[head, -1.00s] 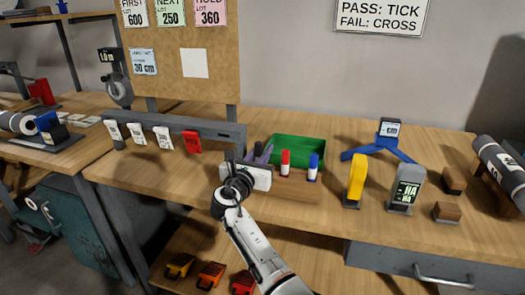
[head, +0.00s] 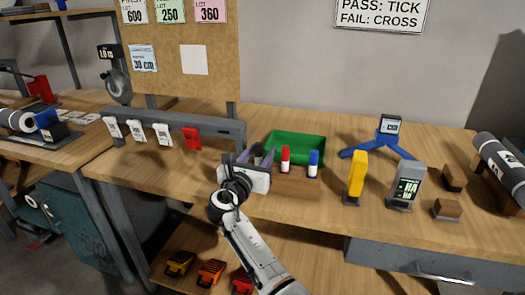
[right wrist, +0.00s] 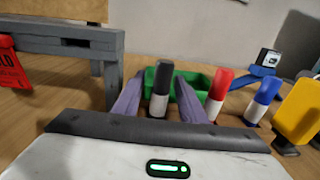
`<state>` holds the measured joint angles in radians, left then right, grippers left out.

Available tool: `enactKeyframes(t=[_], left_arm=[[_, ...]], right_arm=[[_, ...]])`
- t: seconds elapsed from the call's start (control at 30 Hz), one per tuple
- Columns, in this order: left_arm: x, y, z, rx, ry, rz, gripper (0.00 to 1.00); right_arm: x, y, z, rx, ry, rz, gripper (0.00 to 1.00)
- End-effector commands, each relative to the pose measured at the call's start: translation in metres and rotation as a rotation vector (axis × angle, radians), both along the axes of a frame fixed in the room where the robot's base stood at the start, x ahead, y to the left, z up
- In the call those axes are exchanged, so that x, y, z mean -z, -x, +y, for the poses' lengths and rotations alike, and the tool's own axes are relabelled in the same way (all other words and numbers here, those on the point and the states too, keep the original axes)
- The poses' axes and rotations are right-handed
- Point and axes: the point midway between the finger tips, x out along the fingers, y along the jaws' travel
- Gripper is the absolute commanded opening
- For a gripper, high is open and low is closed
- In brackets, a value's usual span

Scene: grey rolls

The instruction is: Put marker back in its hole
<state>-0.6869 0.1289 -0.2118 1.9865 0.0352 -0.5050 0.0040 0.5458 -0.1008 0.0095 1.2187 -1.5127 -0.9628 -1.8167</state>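The black-capped marker (right wrist: 159,90) stands upright between the two purple fingers of my right gripper (right wrist: 160,92). In the right wrist view the fingers are apart, with a narrow gap on each side of it. In the head view my right gripper (head: 256,157) is at the left end of the wooden marker block (head: 296,187). A red-capped marker (head: 285,160) and a blue-capped marker (head: 313,164) stand upright in this block. The black marker's foot is hidden, so I cannot tell whether it sits in a hole. My left gripper is not in view.
A green bin (head: 300,146) stands behind the block. A yellow device (head: 356,177) and a grey device (head: 405,186) stand to the right. A grey rail with tags (head: 218,132) is to the left. Bare tabletop lies in front of the block.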

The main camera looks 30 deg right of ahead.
Motion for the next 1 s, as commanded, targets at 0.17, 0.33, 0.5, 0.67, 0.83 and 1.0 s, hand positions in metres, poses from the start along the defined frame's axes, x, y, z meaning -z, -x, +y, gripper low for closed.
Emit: enactKeyframes(t=[0.17, 0.33, 0.5, 0.67, 0.83, 1.0], left_arm=[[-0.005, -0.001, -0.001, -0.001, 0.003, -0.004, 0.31], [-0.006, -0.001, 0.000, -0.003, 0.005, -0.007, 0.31], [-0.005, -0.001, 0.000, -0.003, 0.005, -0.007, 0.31], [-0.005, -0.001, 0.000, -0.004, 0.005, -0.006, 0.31], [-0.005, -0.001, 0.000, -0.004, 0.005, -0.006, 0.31], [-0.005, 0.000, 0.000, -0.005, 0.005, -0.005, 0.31]], right_arm=[[0.000, 0.024, 0.031, -0.001, -0.004, 0.001, 0.38], [-0.001, 0.042, 0.056, -0.001, -0.003, 0.001, 0.38], [-0.001, 0.052, 0.069, 0.000, -0.001, 0.001, 0.38], [-0.001, 0.055, 0.072, 0.001, -0.001, 0.001, 0.38], [-0.001, 0.055, 0.071, 0.001, -0.001, 0.001, 0.38], [-0.001, 0.054, 0.071, 0.001, -0.001, 0.001, 0.38]])
